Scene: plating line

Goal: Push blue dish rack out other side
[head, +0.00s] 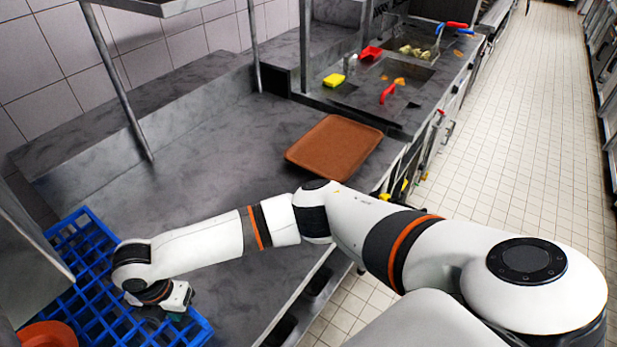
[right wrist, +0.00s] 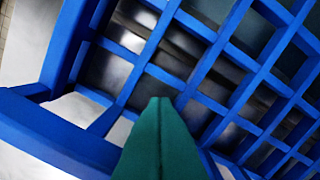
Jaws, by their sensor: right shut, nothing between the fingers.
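The blue dish rack (head: 92,300) lies at the lower left of the head view, partly on the grey counter and partly under a metal housing at the left edge. Its open grid fills the right wrist view (right wrist: 215,40). My right arm reaches across the counter to the rack. My right gripper (head: 172,312) is at the rack's near right part, with green fingertips (right wrist: 160,140) shut and empty. The fingers are over or inside the grid close to a rim bar; exact contact cannot be told. My left gripper is not in view.
An orange-red round item (head: 48,335) sits at the rack's lower left. A brown tray (head: 334,147) lies on the counter farther back. The grey counter (head: 215,150) between is bare. Metal posts (head: 122,85) rise from it. A yellow container (head: 334,80) and red items stand beyond.

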